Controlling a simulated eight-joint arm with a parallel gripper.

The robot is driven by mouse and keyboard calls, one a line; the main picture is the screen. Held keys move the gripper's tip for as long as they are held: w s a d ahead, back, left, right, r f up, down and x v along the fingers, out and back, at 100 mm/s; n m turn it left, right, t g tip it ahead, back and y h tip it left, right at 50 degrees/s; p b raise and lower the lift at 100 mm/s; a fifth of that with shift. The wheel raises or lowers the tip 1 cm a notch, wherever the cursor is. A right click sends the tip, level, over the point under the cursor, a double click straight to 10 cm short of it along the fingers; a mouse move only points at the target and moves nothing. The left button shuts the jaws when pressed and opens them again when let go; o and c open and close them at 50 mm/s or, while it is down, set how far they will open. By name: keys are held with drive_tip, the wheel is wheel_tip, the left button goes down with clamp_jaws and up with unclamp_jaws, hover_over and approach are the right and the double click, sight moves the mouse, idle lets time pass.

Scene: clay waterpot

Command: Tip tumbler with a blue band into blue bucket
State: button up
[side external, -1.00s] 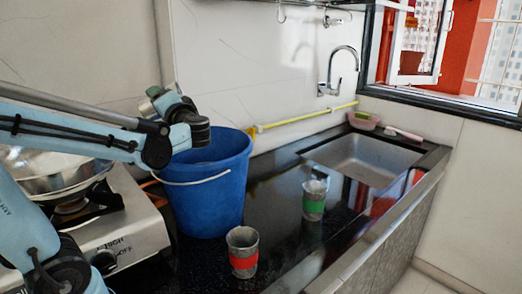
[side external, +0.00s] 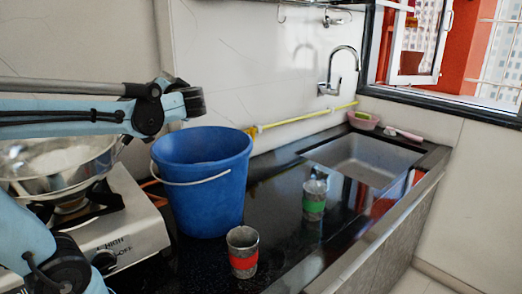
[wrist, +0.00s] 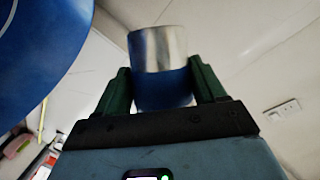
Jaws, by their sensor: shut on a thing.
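In the wrist view, my gripper (wrist: 160,78) is shut on a metal tumbler with a blue band (wrist: 158,45), one dark green finger on each side. The blue bucket (wrist: 40,60) fills the upper left of that view, apart from the tumbler. In the side view, the bucket (side external: 205,195) stands upright on the black counter with its handle down. The end of my arm is above the bucket's back left rim. The gripper and held tumbler are largely hidden behind my arm there. I cannot see inside the tumbler.
A tumbler with a red band (side external: 242,255) stands in front of the bucket. A tumbler with a green band (side external: 314,198) stands near the sink (side external: 362,160). A stove (side external: 110,235) with a metal bowl (side external: 55,165) is left of the bucket. A tap (side external: 340,70) is at the back.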

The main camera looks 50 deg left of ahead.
drive_tip(key=shift+w+d+r+n+t+h, duration=0.1)
drive_tip(key=shift+r+n+t+h, duration=0.15)
drive_tip(key=shift+n, duration=0.25)
drive_tip(key=shift+w+r+n+t+h, duration=0.1)
drive_tip(key=shift+n+h, duration=0.25)
drive_tip(key=shift+n, duration=0.15)
drive_tip(key=shift+f, duration=0.1)
drive_tip(key=shift+w+d+r+n+t+h, duration=0.2)
drive_tip(key=shift+w+n+t+h, duration=0.25)
drive_tip(key=shift+n, duration=0.5)
drive_tip(key=shift+w+d+r+n+t+h, duration=0.1)
drive_tip(key=shift+w+d+n+t+h, duration=0.15)
drive_tip(key=shift+w+n+t+h, duration=0.5)
drive_tip(key=shift+s+g, duration=0.35)
drive_tip(key=shift+s, duration=0.05)
drive_tip(key=shift+n, duration=0.4)
drive_tip(key=shift+r, duration=2.5)
